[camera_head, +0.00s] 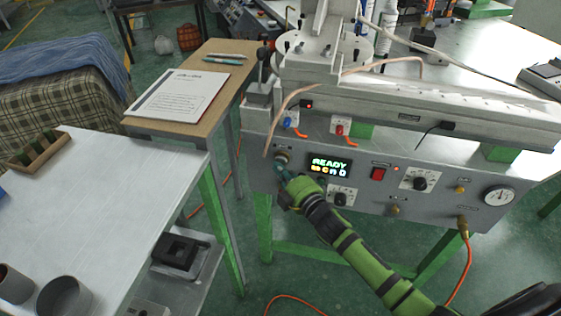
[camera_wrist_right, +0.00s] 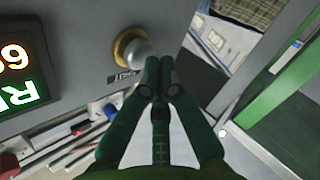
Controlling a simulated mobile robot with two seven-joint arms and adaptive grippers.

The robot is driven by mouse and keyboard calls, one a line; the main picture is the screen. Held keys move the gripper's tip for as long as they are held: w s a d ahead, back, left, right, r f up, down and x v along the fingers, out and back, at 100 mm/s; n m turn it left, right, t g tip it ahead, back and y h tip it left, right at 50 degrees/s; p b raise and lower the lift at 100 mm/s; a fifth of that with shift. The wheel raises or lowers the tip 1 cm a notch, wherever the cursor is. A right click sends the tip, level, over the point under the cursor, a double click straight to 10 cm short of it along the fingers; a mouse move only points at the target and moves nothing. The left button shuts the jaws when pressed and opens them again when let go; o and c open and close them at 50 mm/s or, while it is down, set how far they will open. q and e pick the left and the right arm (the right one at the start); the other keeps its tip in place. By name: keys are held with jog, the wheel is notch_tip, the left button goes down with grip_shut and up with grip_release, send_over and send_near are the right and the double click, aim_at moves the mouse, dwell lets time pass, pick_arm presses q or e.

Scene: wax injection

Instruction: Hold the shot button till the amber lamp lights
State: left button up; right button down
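The shot button (camera_head: 282,157) is on the left of the grey machine's front panel. In the right wrist view it is a silver dome in a brass ring (camera_wrist_right: 131,47), with a small, partly hidden label below it. My right gripper (camera_head: 281,172) is just below the button in the head view. In the right wrist view its fingertips (camera_wrist_right: 160,70) are together, empty, close beside the dome; I cannot tell whether they touch it. I cannot pick out a lit amber lamp. My left gripper is out of view.
The panel also has a red switch (camera_head: 378,174), a black dial (camera_head: 420,183), a pressure gauge (camera_head: 498,196) and a hose fitting (camera_head: 462,224). A wooden-topped stand with a paper (camera_head: 180,95) is at the left. A white table (camera_head: 100,210) is nearer.

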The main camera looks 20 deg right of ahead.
jog(key=shift+w+d+r, duration=0.1)
jog(key=shift+w+d, duration=0.2)
jog(key=shift+w, duration=0.15)
dwell(2.9)
dwell(0.3)
jog(key=shift+s+a+p, duration=0.3)
jog(key=shift+s+a, duration=0.2)
jog(key=shift+s, duration=0.3)
jog(key=s+a, duration=0.1)
jog(key=s+a+p, duration=0.1)
jog(key=s, duration=0.2)
jog(key=shift+s+a, duration=0.1)
jog(key=shift+a, duration=0.3)
